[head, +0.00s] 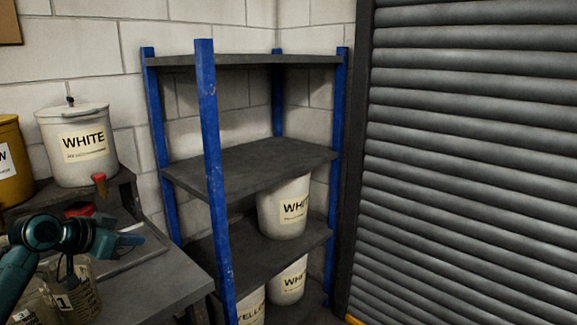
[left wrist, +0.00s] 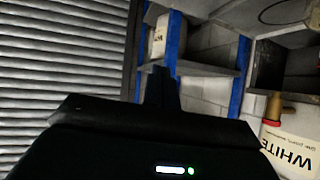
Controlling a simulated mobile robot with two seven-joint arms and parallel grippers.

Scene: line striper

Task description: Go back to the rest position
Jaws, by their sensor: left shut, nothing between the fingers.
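My left arm (head: 45,235) comes in at the lower left of the head view, teal and black, over the bench. In the left wrist view my left gripper (left wrist: 160,75) is shut and empty, its dark fingers together against the shelf behind. I cannot make out its fingertips clearly in the head view. My right gripper is not in view.
A grey bench (head: 165,275) holds clear jugs (head: 75,290) beside my left arm. A white tub (head: 83,150) with a red tap stands on a raised stand, beside a yellow tub (head: 12,165). A blue-post shelf (head: 208,130) holds several buckets. A roller shutter (head: 470,150) closes the right.

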